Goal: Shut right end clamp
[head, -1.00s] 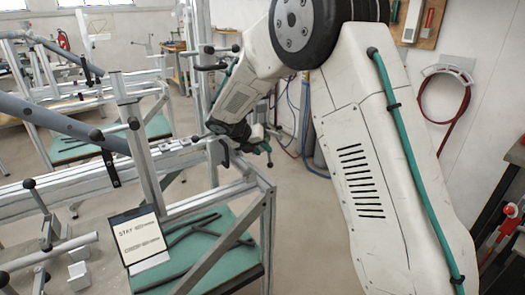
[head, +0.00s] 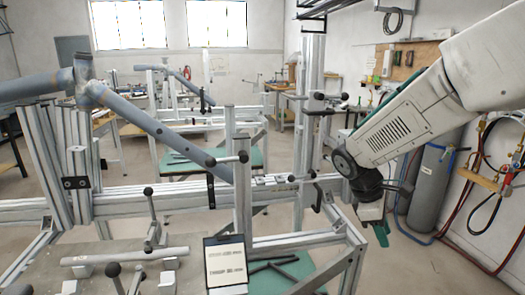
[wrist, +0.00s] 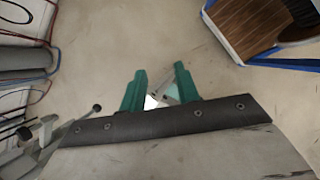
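The frame jig's long aluminium beam (head: 130,208) crosses the head view. At its right end is a clamp (head: 311,182) with black-knobbed handles; its exact lever position is too small to tell. My gripper (head: 382,236) hangs to the right of that end, apart from it, pointing down. In the wrist view my gripper's green fingers (wrist: 160,70) stand apart with bare floor beyond their tips, and nothing is held. Black-knobbed metal clamp parts (wrist: 45,130) show at the lower left of the wrist view, beside the fingers.
A grey tube frame (head: 150,125) rests on the jig at left. A clipboard (head: 226,262) stands in front of the beam. A vertical post (head: 307,110) rises behind the right end. A gas cylinder (head: 432,185) and hoses stand at right. Floor between jig and cylinder is clear.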

